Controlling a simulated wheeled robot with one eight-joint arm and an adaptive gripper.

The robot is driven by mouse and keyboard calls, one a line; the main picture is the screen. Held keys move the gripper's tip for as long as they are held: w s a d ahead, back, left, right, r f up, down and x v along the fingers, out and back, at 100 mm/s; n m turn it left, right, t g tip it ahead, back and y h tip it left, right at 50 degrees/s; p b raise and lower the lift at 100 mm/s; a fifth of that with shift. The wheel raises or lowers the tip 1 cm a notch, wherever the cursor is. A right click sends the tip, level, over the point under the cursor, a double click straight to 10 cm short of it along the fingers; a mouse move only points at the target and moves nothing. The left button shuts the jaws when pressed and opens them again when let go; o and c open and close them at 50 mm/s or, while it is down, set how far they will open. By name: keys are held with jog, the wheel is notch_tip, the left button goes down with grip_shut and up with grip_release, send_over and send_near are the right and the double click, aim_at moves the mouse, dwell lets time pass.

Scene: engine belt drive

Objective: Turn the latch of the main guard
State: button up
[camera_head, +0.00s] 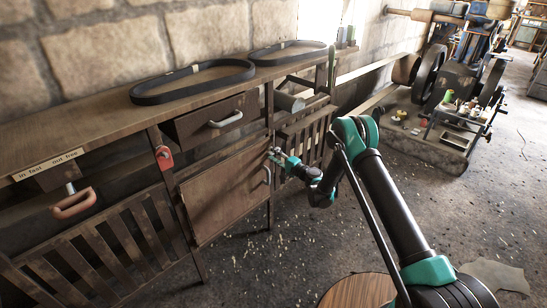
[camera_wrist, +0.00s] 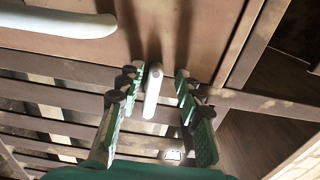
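The main guard appears to be the brown wooden door (camera_head: 222,195) under the bench; its panel (camera_wrist: 200,25) fills the top of the wrist view. A small white latch (camera_wrist: 152,92) sits at the panel's edge and points down in the wrist view. My gripper (camera_head: 274,156) is at the door's upper right corner. In the wrist view my gripper (camera_wrist: 158,82) is open, with one finger on each side of the latch and gaps visible on both sides. The latch is not clearly visible in the head view. A pale curved handle (camera_head: 267,175) is on the door; it also shows in the wrist view (camera_wrist: 60,22).
A drawer (camera_head: 210,121) is above the door. Two black belts (camera_head: 192,82) lie on the bench top (camera_head: 85,125). Machinery (camera_head: 470,80) stands at the back right. A round wooden top (camera_head: 357,291) is in front.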

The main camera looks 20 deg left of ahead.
notch_tip(320, 180, up, 10)
jog(key=shift+f, duration=0.25)
dwell(0.4)
